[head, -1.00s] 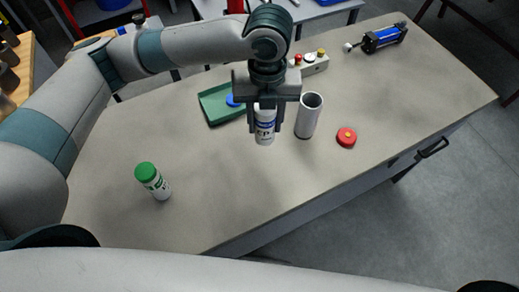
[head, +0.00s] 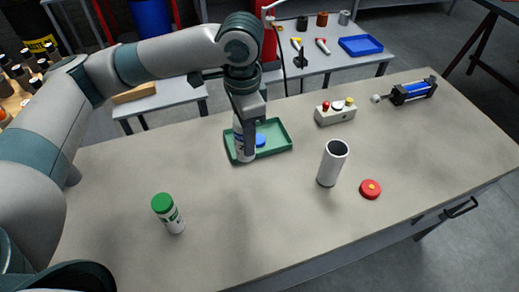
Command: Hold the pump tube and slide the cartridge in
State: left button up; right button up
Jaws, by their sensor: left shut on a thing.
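My left gripper (head: 248,138) is shut on a white cartridge with a blue label (head: 240,148), which is upright. In the head view they overlap the left part of the green tray; I cannot tell how far above the table the cartridge is. The pump tube (head: 330,169) is a grey-white cylinder standing upright with its open end up, to the right of the gripper and apart from it. Nothing holds the tube. My right gripper is not in view.
The green tray (head: 281,140) has a blue disc (head: 260,140) in it. A red cap (head: 370,189) lies right of the tube. A button box (head: 335,113) and a blue cylinder device (head: 413,90) are farther back. The front middle is clear.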

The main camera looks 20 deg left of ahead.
pick_arm(q)
jog(key=a+n, duration=0.1)
jog(key=n, duration=0.2)
jog(key=a+r+n, duration=0.1)
jog(key=a+n, duration=0.1)
jog(key=n, duration=0.2)
jog(key=a+r+n, duration=0.1)
jog(key=a+n, duration=0.1)
jog(key=n, duration=0.2)
jog(key=shift+w+b, duration=0.2)
jog(key=shift+b, duration=0.15)
